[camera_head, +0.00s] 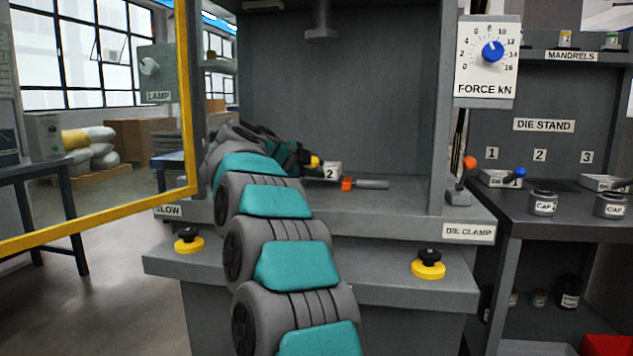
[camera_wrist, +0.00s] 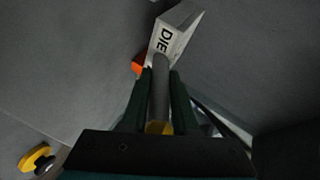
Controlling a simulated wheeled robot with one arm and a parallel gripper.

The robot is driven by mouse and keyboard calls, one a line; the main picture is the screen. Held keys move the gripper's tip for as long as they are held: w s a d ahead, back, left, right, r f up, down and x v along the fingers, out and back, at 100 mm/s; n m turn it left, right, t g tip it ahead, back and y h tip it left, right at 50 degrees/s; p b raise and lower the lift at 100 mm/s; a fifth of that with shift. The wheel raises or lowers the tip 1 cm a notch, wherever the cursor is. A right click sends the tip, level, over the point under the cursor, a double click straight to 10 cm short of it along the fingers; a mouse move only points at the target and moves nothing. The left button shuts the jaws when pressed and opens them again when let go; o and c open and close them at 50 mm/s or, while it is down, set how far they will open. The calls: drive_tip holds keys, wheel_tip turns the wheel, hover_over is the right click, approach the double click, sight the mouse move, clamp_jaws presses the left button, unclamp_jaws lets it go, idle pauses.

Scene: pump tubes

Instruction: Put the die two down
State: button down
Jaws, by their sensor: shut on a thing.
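Die two (camera_head: 331,171) is a pale block marked 2 with a handle that has a yellow end (camera_head: 314,161). It is at the press bed (camera_head: 415,200), inside the press opening. I cannot tell whether it touches the bed or hangs just above it. My gripper (camera_head: 303,157) is at the handle, left of the block, partly hidden by my arm. In the wrist view my gripper (camera_wrist: 160,88) is shut around the grey handle, and the die's block (camera_wrist: 177,32) with the letters DIE sticks out beyond the fingertips.
An orange piece with a grey rod (camera_head: 372,184) lies on the bed, close to the die. An orange-knobbed lever (camera_head: 467,170) stands at the right, above the DIE CLAMP label. The die stand (camera_head: 560,205) is further right, with a blue-handled die (camera_head: 502,179) at place 1. A yellow frame (camera_head: 185,90) is left.

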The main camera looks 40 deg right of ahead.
drive_tip(key=shift+f+b, duration=0.4)
drive_tip(key=shift+f, duration=1.1)
drive_tip(key=c, duration=1)
unclamp_jaws()
drive_tip(key=shift+f, duration=0.2)
drive_tip(key=shift+o, duration=0.2)
drive_tip(key=shift+r, duration=0.15)
drive_tip(key=v, duration=1.2)
